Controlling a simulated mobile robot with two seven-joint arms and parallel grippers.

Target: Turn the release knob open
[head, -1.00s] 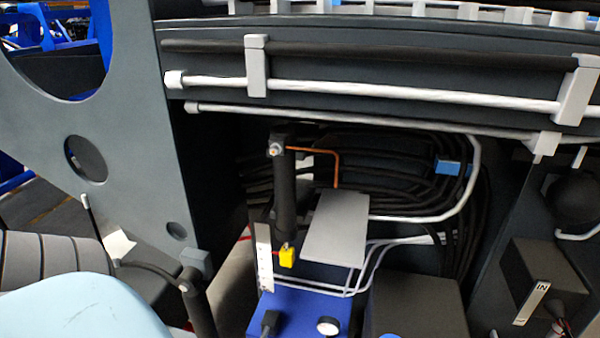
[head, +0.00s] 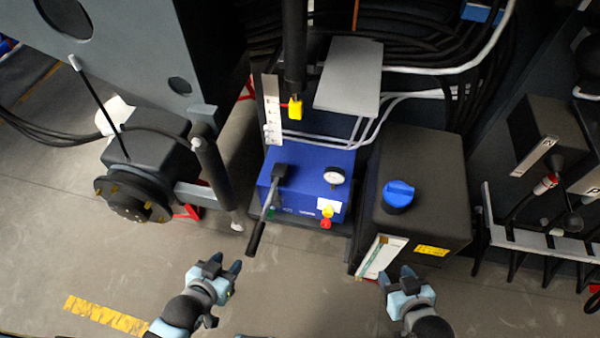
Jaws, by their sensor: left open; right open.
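The blue hydraulic pump box (head: 300,172) sits on the floor in the middle of the head view. On the lower right of its front is a small red knob (head: 326,224), just under a yellow piece (head: 328,211); I cannot tell its turn position. A lever with a black grip (head: 256,238) slants down from the box's left front, and a round gauge (head: 334,176) is at its right. My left gripper (head: 226,265) is open and empty, below and left of the box. My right gripper (head: 396,276) is open and empty, below and right of the knob.
A black tank (head: 430,185) with a blue cap (head: 398,194) stands right of the box. A grey plate (head: 350,75) and a black cylinder (head: 293,45) are above it. A hub (head: 130,198) stands at left. The floor between my grippers is clear.

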